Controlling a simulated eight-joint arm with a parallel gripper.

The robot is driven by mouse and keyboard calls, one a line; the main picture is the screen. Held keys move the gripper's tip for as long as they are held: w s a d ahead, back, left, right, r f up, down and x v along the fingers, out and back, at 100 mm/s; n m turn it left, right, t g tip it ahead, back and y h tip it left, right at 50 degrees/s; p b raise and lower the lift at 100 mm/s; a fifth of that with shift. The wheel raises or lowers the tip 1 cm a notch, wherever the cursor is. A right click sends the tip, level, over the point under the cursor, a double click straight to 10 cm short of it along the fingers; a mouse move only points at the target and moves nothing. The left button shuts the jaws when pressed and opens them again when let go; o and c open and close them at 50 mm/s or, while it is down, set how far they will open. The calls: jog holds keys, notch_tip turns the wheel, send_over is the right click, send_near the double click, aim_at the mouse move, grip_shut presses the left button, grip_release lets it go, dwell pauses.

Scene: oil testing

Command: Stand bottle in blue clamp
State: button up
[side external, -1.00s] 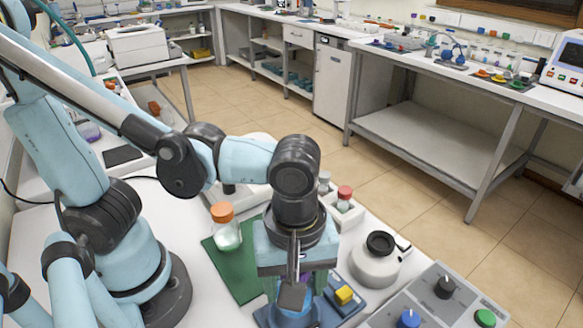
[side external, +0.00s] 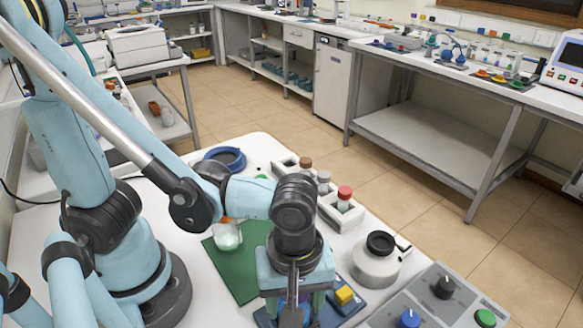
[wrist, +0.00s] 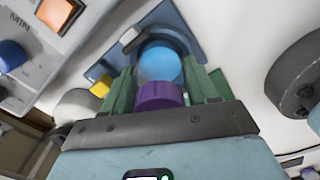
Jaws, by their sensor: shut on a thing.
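My gripper (wrist: 168,92) points down, its green fingers closed on the purple cap (wrist: 160,96) of a bottle.
An orange-capped jar (side external: 227,236) stands on a green mat (side external: 236,276), partly behind my arm. A rack (side external: 343,216) of capped vials and a white round device (side external: 374,268) stand right of my arm. A control box (side external: 440,302) with knobs is at front right.

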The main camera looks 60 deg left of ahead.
jog(key=o, duration=1.2)
jog(key=shift+f, duration=0.1)
jog(key=shift+c, duration=0.2)
notch_tip(320, 180, up, 12)
jog(key=shift+r, duration=0.1)
jog(key=w+a+f+m+t, duration=0.1)
jog(key=w+a+m+t, duration=0.2)
jog(key=a, duration=0.6)
jog(key=w+a+f+m+t, duration=0.1)
jog(key=w+a+m+t, duration=0.3)
jog(key=w+a+m, duration=0.3)
jog(key=shift+a+f+m, duration=0.2)
jog(key=shift+a+m, duration=0.7)
jog(key=shift+m, duration=0.4)
